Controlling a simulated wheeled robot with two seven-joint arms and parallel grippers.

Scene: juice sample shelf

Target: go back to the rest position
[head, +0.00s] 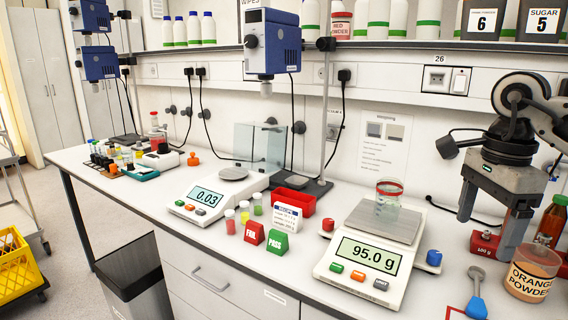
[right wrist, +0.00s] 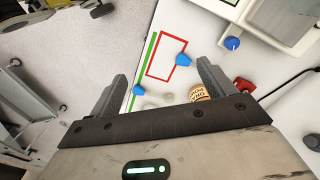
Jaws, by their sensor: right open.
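My right gripper (head: 487,218) hangs over the right end of the bench, pointing down, with its fingers apart and nothing between them. In the right wrist view its two fingers (right wrist: 160,85) stand wide apart above the bench top. Just right of it in the head view stands the jar of orange powder (head: 532,272); the jar also shows partly behind the gripper edge in the right wrist view (right wrist: 199,93). A blue-handled scoop (head: 476,300) lies on the bench below the gripper. My left gripper is not in either view.
A scale (head: 375,245) reading 95.0 g carries a glass jar (head: 388,195) with a red rim. A second scale (head: 207,196) reads 0.03. FAIL (head: 252,233) and PASS (head: 277,241) blocks and a red bin (head: 293,200) stand between them. A shelf (head: 400,44) runs above.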

